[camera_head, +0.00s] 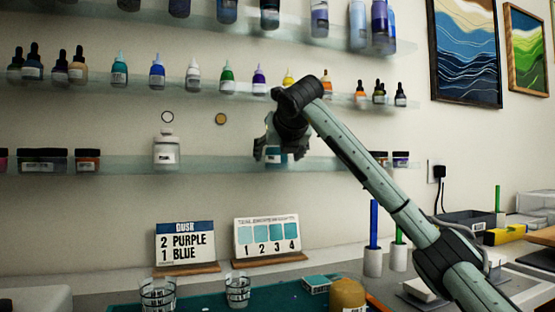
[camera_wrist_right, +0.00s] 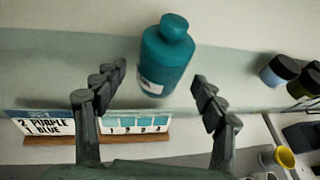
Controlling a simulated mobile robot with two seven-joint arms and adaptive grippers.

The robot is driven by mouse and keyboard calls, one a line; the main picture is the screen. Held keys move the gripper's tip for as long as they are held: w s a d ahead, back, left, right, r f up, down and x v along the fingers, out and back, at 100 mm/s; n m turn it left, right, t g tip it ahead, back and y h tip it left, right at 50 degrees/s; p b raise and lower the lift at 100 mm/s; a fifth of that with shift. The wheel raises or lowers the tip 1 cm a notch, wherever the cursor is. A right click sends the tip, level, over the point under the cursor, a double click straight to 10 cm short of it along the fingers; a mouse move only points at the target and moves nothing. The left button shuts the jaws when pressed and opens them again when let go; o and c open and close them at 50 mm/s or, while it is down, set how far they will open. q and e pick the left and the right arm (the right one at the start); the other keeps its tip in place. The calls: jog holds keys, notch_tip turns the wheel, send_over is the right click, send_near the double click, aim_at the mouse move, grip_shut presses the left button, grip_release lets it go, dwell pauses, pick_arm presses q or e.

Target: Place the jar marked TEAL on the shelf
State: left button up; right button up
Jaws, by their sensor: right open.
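The teal jar (camera_wrist_right: 166,58), with a rounded teal stopper and a white label, is at the lowest glass shelf (camera_head: 215,164). In the head view, only part of the jar (camera_head: 277,159) shows below my right gripper (camera_head: 272,155). In the right wrist view, my right gripper (camera_wrist_right: 160,76) is open, with its fingers apart on either side of the jar's near end. No finger visibly touches the jar. The label's writing is too small to read. My left gripper is not in view.
A white jar (camera_head: 166,150) stands left on the same shelf, with dark-lidded jars at both ends. Dropper bottles line the shelf above. Below are the DUSK card (camera_head: 185,242), a numbered swatch card (camera_head: 267,235) and clear cups (camera_head: 237,290). The shelf beside the teal jar is clear.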

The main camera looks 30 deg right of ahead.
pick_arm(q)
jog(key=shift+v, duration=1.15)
pick_arm(e)
jog(key=v, duration=1)
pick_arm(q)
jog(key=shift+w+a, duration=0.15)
pick_arm(e)
jog(key=shift+f, duration=0.1)
